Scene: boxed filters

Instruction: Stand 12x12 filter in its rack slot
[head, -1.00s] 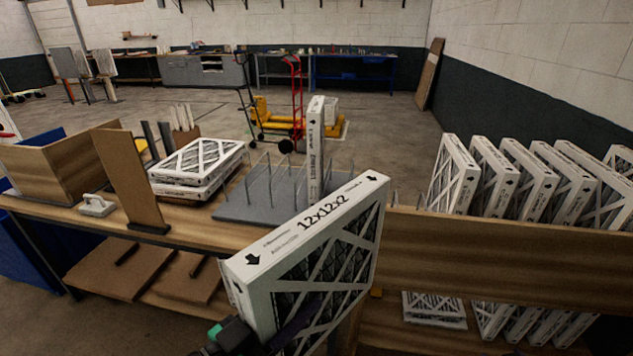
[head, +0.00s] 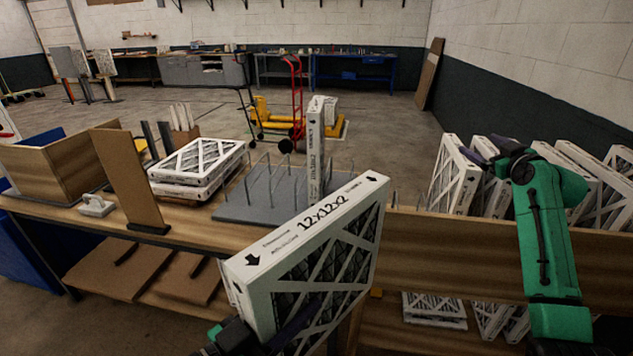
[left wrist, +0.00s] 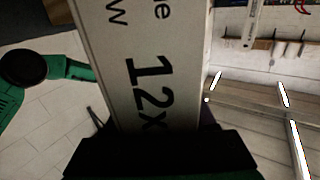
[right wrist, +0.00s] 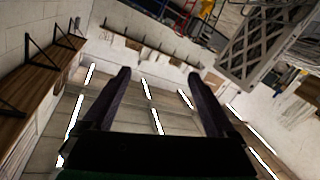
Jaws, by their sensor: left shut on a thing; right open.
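The 12x12x2 filter (head: 318,240), a white-framed pleated panel, is tilted in front of the bench in the head view. My left gripper (head: 285,328) is shut on its lower part; the filter's printed edge also fills the middle of the left wrist view (left wrist: 140,70). The grey rack (head: 240,208) with upright wire dividers stands on the bench behind the filter, which hides part of it. Another narrow filter (head: 315,155) stands upright in the rack. My right gripper (head: 487,150) is by the filter row at right; in the right wrist view it is open and empty (right wrist: 160,85).
Several filters (head: 452,178) stand in a row behind a wooden board (head: 450,250) at right. A stack of flat filters (head: 198,165) lies left of the rack. A brown upright panel (head: 125,180), a white-handled tool (head: 96,205) and a wooden box (head: 60,170) stand further left.

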